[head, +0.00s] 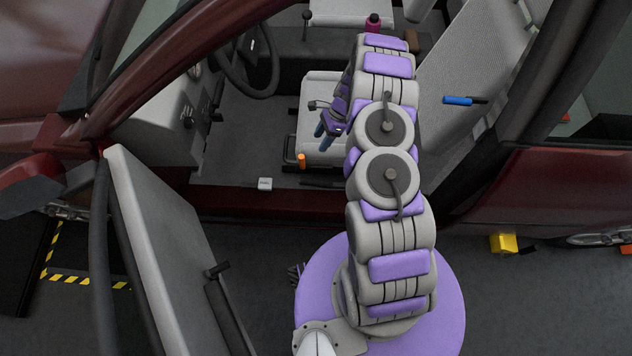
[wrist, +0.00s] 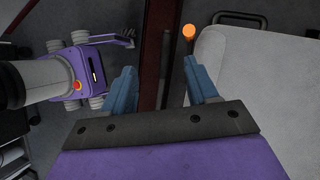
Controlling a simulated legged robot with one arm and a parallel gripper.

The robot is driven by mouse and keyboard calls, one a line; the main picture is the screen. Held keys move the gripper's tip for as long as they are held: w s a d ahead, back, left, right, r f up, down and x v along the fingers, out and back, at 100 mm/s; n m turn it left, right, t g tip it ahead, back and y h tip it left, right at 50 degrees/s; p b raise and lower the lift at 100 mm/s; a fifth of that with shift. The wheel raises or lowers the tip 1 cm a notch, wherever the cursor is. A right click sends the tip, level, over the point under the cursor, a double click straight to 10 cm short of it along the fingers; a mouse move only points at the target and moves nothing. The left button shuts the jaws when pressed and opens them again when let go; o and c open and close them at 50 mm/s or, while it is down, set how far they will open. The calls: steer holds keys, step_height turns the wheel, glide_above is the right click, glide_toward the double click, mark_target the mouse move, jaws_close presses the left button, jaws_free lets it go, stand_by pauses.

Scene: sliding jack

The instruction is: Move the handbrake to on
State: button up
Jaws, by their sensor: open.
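The handbrake is a short lever with an orange knob (head: 301,160), beside the near edge of the light grey seat inside the car. In the wrist view its orange knob (wrist: 189,32) shows just beyond the tip of the right finger, apart from it, and its dark shaft runs down toward that finger. My gripper (head: 323,138) has blue fingers and hangs over the seat, to the upper right of the knob in the head view. In the wrist view my gripper (wrist: 158,78) is open, with nothing between its fingers.
The grey seat (wrist: 260,80) lies right of the fingers. The steering wheel (head: 249,62) is at the upper left. An open car door (head: 165,245) stands left. A small white box (head: 265,184) sits near the sill. A blue-handled tool (head: 458,100) lies against the seat back.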

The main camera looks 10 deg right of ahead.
mark_target(316, 180)
step_height(316, 180, down, 13)
steer(key=s+d+m+b, duration=0.1)
steer(key=s+d+m, duration=0.1)
steer(key=m, duration=0.1)
steer(key=b+x, duration=0.1)
steer(key=x, duration=0.5)
steer(key=b+x, duration=0.2)
steer(key=x, duration=0.5)
steer(key=shift+s+d+f, duration=0.1)
steer(key=shift+s+f, duration=0.05)
steer(key=shift+f, duration=0.2)
steer(key=shift+s+a+f, duration=0.1)
steer(key=shift+a+f, duration=0.1)
steer(key=shift+f, duration=0.25)
steer(key=shift+a+h, duration=0.3)
steer(key=shift+a, duration=0.1)
steer(key=shift+d, duration=0.25)
steer(key=c, duration=0.6)
jaws_close()
